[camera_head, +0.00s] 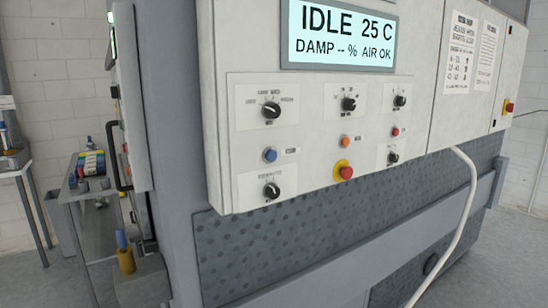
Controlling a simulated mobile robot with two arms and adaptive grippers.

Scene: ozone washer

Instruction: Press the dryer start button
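A white control panel (318,90) faces me on a large grey machine. Its display (339,35) reads "IDLE 25 C, DAMP -- % AIR OK". Three small round buttons sit in a row: a blue button (270,155), an orange button (344,141) and a red button (395,131). A larger red mushroom button (343,171) on a yellow base is below the orange one. Small labels stand beside the buttons, too blurred to read, so I cannot tell which is the dryer start button. Neither of my grippers is in view.
Several black knobs, such as one at the upper left (271,110), surround the buttons. A white hose (453,212) hangs in front of the machine at right. Another red-and-yellow button (508,107) is farther right. A cluttered bench (72,191) stands at left. Space before the panel looks clear.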

